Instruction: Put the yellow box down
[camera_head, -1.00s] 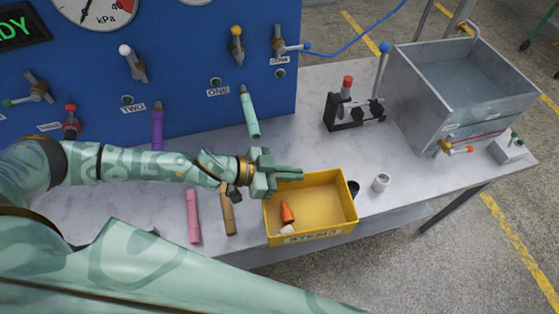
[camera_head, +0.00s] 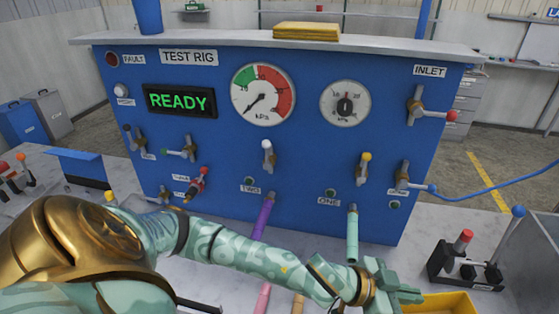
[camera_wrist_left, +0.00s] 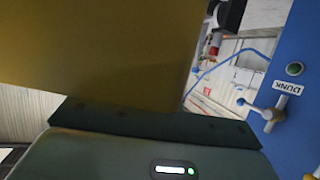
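The yellow box (camera_head: 445,304) shows only as a strip of its far rim at the bottom edge of the head view; the rest is cut off. My left gripper (camera_head: 408,292) is at the far left corner of this rim, its fingers along the rim and seemingly shut on it. In the left wrist view the box wall (camera_wrist_left: 95,60) fills the upper left, very close to the gripper body; the fingertips are hidden there. Whether the box touches the bench cannot be told. My right gripper is not in view.
The blue test rig (camera_head: 300,190) stands behind, with a turquoise hose (camera_head: 352,235) and a purple hose (camera_head: 262,218) hanging near my left arm. A black stand (camera_head: 465,265) and a grey metal tank (camera_head: 535,250) are at the right.

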